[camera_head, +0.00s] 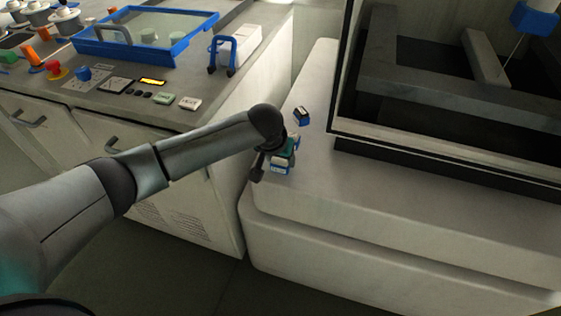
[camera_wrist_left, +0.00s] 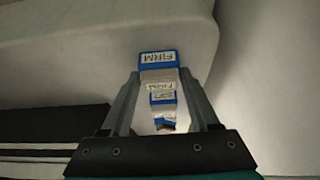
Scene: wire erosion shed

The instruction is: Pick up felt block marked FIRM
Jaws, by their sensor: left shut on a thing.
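My left gripper (camera_head: 275,161) is over the pale ledge. In the left wrist view its two fingers (camera_wrist_left: 160,82) are closed on a blue-and-white felt block marked FIRM (camera_wrist_left: 158,58), with the lettering facing the camera. In the head view the blue and white of this block (camera_head: 280,169) show at the fingertips, partly covered by the gripper. I cannot tell whether it touches the ledge. In the left wrist view another blue-and-white block (camera_wrist_left: 162,98), its lettering small, shows between the fingers. My right gripper is in neither view.
A small dark-topped blue block (camera_head: 303,117) lies on the ledge (camera_head: 400,195) beyond the gripper. A framed dark tank (camera_head: 400,120) stands to the right. A counter (camera_head: 165,112) with a blue-rimmed tray (camera_head: 97,51) is at the left. The ledge's front right is clear.

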